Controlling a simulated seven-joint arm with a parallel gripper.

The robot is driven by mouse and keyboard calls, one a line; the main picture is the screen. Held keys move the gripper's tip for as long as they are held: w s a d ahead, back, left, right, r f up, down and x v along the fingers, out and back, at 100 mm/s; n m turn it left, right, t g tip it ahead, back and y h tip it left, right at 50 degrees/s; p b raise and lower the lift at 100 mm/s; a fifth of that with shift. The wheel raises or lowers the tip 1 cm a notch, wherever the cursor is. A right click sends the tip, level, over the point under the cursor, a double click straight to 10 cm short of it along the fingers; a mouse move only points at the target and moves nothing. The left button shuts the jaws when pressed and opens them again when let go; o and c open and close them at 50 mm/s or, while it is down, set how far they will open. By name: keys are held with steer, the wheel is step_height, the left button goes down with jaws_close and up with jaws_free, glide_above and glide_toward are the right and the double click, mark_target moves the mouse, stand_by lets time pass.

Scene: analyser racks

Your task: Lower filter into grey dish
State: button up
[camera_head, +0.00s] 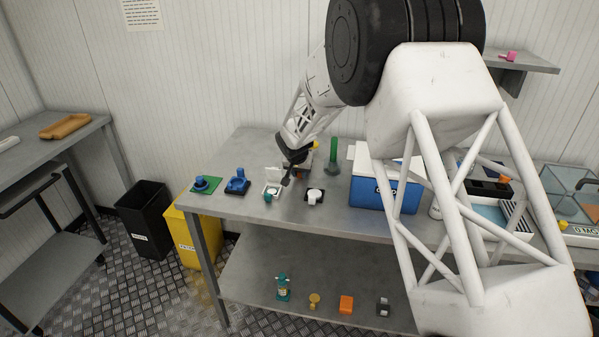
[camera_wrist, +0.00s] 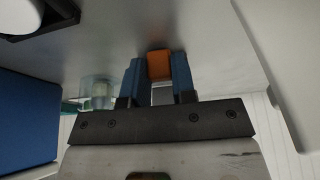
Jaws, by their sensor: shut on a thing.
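My gripper (camera_wrist: 157,68) is shut on an orange piece (camera_wrist: 159,65), which sits between its two blue fingers with a pale part below it. I cannot tell whether this piece is the filter or something holding it. In the head view my gripper (camera_head: 287,181) is low over the grey bench, just behind a small white stand with a teal object (camera_head: 268,196). My arm and fingers hide what is held there. I cannot pick out a grey dish with certainty in either view.
A white round piece on a black plate (camera_head: 314,196) stands right of my gripper, then a blue cool box (camera_head: 400,194). A clear cylinder (camera_wrist: 97,92) and a green tube (camera_head: 333,152) stand behind. Blue items (camera_head: 237,182) stand left. A white panel (camera_wrist: 285,60) is close by.

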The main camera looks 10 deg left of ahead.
steer(key=shift+f, duration=0.1)
steer(key=o, duration=0.7)
steer(key=shift+o, duration=0.3)
steer(key=shift+r, duration=0.2)
steer(key=shift+r, duration=3.35)
